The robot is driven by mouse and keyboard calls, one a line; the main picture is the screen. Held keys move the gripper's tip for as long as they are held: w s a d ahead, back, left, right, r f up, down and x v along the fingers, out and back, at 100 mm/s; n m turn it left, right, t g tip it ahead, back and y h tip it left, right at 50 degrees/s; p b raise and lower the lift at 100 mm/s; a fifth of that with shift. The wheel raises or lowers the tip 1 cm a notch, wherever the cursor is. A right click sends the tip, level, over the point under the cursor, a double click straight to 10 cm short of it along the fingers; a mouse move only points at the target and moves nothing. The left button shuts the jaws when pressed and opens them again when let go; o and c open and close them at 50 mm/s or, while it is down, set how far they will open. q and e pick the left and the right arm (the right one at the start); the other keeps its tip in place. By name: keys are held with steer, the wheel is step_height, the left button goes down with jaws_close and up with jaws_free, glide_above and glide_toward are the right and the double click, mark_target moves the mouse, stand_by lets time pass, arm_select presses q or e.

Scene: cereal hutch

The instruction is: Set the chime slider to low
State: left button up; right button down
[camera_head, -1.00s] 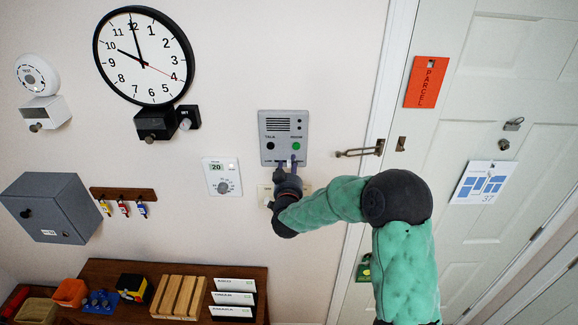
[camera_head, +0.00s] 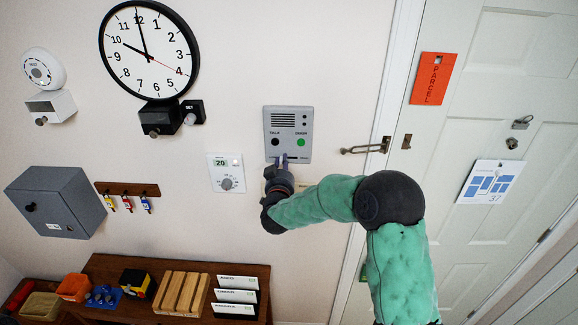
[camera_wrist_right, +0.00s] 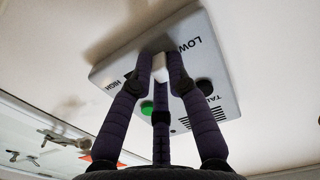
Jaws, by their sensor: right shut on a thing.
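The chime panel (camera_head: 288,118) is a grey wall box with a speaker grille, a black button and a green button. In the right wrist view the panel (camera_wrist_right: 222,92) appears upside down, with LOW at right and HIGH at left. My right gripper (camera_head: 280,157) is at its lower edge. In the wrist view the right gripper (camera_wrist_right: 160,65) is shut on the white slider knob (camera_wrist_right: 159,68), roughly midway between the two words. The fingers hide most of the slot. My left gripper is not in view.
A thermostat (camera_head: 226,173) is on the wall left of my right gripper. A metal latch (camera_head: 365,148) sticks out right of the panel, near the white door. A wooden shelf (camera_head: 110,268) with several items stands below.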

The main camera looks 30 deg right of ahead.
steer(key=shift+r, duration=0.1)
steer(key=shift+w+a, duration=0.1)
steer(key=c, duration=1.4)
jaws_free()
steer(key=shift+o, duration=0.8)
steer(key=shift+a, duration=0.15)
steer(key=shift+w, duration=0.15)
steer(key=shift+a, duration=0.1)
steer(key=v, duration=1.2)
